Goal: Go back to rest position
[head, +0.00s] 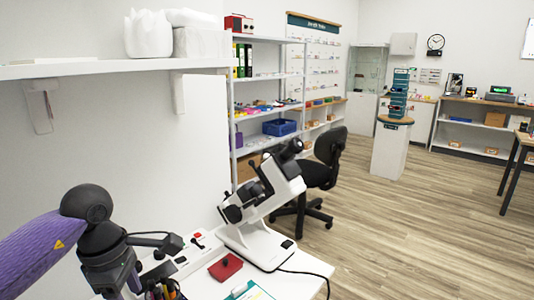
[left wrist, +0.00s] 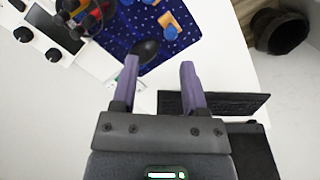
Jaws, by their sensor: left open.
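My left arm comes in from the left in the head view, and its dark wrist (head: 105,245) hangs over the near left corner of the white desk (head: 312,265). In the left wrist view my left gripper (left wrist: 158,72) shows two purple fingers spread apart with nothing between them. A dark blue patterned mat (left wrist: 160,42) lies on the desk beyond the fingertips, with a black rounded object (left wrist: 146,50) near its lower edge. My right gripper is in neither view.
A white microscope (head: 262,205) and a red box (head: 225,267) stand on the desk right of my arm. A holder with pens (head: 165,290) is close beside the wrist. A wall shelf (head: 110,68) juts out above.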

